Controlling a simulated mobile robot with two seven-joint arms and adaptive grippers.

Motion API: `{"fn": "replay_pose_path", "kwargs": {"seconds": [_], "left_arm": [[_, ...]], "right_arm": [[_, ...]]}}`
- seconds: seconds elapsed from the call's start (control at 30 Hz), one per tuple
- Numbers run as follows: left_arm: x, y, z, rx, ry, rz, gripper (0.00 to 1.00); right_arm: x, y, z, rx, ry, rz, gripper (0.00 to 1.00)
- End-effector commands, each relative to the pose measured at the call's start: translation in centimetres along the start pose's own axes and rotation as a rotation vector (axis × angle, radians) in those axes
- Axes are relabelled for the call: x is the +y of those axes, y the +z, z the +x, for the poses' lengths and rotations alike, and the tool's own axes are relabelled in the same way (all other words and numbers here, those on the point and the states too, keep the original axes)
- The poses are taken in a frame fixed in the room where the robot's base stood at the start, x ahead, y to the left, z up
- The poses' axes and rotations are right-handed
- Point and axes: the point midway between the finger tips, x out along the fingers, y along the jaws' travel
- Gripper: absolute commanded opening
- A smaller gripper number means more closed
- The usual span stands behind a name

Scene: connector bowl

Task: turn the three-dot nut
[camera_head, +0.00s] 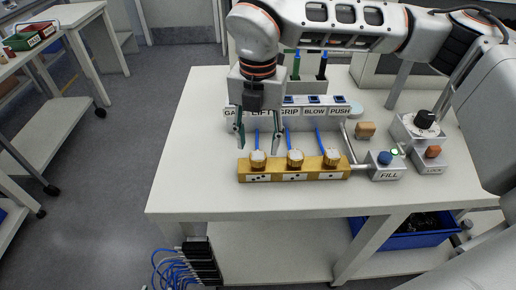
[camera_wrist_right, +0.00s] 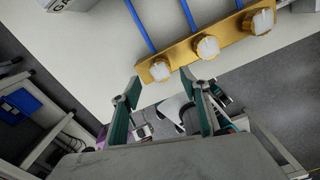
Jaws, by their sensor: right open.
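The brass block (camera_head: 320,175) lies on the white table with several pale ribbed nuts on it, each with a blue hose behind. The three-dot nut (camera_head: 258,159) is the leftmost, above a label with three dots; it also shows in the right wrist view (camera_wrist_right: 160,70). My right gripper (camera_head: 260,148) points down from above, open, with green-sided fingers near that nut. In the right wrist view its fingertips (camera_wrist_right: 160,86) are spread, with the nut showing beyond the gap between them. Contact cannot be told. My left gripper is not in view.
The middle nut (camera_head: 295,158) and right nut (camera_head: 331,157) stand close beside it. Behind is a row of labelled boxes (camera_head: 313,110). The FILL box (camera_head: 386,170) with a blue knob stands at the right. The table's front left (camera_head: 195,195) is clear.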

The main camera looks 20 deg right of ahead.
Motion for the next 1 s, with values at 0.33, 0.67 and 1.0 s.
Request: {"fn": "replay_pose_path", "kwargs": {"seconds": [0.33, 0.67, 1.0], "left_arm": [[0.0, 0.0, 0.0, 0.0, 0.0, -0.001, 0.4], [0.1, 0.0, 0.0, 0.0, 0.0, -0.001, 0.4], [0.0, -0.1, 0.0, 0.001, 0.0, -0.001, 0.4]], "right_arm": [[0.0, 0.0, -6.6, -0.002, 0.001, 0.001, 0.45], [0.0, 0.0, -8.2, 0.001, -0.001, 0.0, 0.45], [0.0, 0.0, -8.3, 0.0, 0.0, 0.001, 0.45]]}}
